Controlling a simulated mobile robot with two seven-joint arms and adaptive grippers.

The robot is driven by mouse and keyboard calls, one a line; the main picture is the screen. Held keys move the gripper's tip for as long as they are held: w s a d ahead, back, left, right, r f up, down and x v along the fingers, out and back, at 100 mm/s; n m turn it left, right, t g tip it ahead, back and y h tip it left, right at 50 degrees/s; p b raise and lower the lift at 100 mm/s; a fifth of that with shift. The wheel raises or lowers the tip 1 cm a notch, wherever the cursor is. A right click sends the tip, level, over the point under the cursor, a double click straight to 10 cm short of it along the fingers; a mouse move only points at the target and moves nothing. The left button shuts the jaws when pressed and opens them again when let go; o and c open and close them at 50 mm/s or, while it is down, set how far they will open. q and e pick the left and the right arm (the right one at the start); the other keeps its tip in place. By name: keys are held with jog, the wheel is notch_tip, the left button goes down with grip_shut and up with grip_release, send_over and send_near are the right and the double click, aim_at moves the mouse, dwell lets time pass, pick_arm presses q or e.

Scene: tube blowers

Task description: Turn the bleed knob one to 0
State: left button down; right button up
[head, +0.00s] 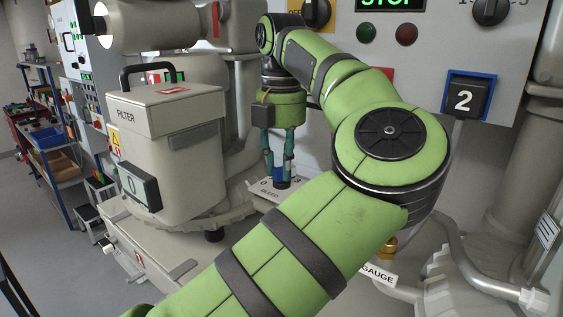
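The bleed knob (279,174) is blue with a dark base and stands on a pale plate (264,193) marked BLEED. The plate shows a 0 at its left and a 3 at its right. My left gripper (279,169) points straight down over the knob, with one teal finger on each side of it. The fingertips are at the knob's height. I cannot tell whether they press on it. The knob's pointer direction is not clear, as the fingers partly cover it. My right gripper is not in view.
A grey FILTER box (170,140) with a black handle stands just left of the knob. A control panel (440,60) with lamps and dials is behind my arm. A GAUGE tag (378,275) and pipes lie at the lower right. Shelves (50,145) stand far left.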

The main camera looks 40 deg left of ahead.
pick_arm(q)
jog(key=shift+f, duration=0.1)
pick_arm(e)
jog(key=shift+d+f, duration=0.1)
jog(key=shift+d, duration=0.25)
pick_arm(q)
jog(key=shift+n, duration=0.4)
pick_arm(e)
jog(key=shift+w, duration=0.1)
pick_arm(q)
jog(key=shift+n+b, duration=0.45)
jog(key=shift+n, duration=0.55)
jog(key=shift+s+n, duration=0.1)
jog(key=shift+n, duration=0.8)
jog(key=n, duration=0.2)
jog(key=shift+n, duration=0.4)
jog(key=n, duration=0.5)
jog(key=shift+s+p, duration=0.2)
jog(key=shift+p, duration=0.2)
jog(key=n+p, duration=0.1)
jog(key=n, duration=0.4)
jog(key=shift+s+n, duration=0.1)
jog(key=shift+n, duration=0.3)
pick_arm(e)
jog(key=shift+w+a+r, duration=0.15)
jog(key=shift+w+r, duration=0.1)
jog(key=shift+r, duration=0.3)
